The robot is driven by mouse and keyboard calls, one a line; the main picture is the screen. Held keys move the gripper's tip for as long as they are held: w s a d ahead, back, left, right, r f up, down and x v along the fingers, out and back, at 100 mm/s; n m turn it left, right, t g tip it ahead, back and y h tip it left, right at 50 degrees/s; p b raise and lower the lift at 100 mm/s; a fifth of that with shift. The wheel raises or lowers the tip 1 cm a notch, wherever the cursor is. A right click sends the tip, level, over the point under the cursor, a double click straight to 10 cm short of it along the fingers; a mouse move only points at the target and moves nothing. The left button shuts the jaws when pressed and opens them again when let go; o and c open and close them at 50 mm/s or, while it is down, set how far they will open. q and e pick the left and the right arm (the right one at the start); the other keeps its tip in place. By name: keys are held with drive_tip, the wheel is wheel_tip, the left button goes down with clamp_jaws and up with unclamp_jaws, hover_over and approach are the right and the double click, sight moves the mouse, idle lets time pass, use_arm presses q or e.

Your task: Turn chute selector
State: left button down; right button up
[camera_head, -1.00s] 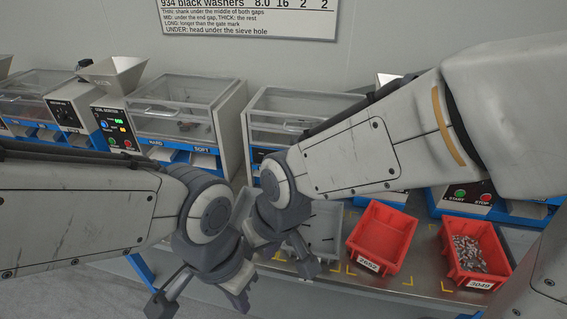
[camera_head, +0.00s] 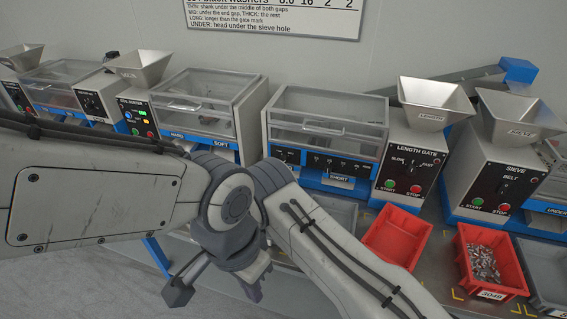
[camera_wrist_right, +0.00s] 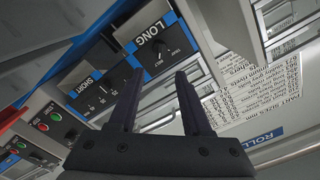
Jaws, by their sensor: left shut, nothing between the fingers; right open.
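In the right wrist view, my right gripper (camera_wrist_right: 158,76) is open and empty. Just beyond its tips is a black panel (camera_wrist_right: 155,45) marked LONG, with a small round knob on it. The fingers are not clearly touching it. A second panel marked SHORT (camera_wrist_right: 92,85), with a row of small controls, lies to the left. I cannot tell which control is the chute selector. In the head view, the right gripper is hidden behind my arms.
The length gate (camera_head: 412,165) and the sieve machine (camera_head: 497,180) stand at the right with hoppers on top. A red bin (camera_head: 397,235), a red bin of metal parts (camera_head: 492,270) and a grey bin (camera_head: 335,215) sit in front. My arms cross at the middle left.

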drive_tip(key=p+x, duration=0.1)
drive_tip(key=x, duration=0.9)
drive_tip(key=shift+p, duration=0.3)
drive_tip(key=shift+d, duration=0.1)
clamp_jaws()
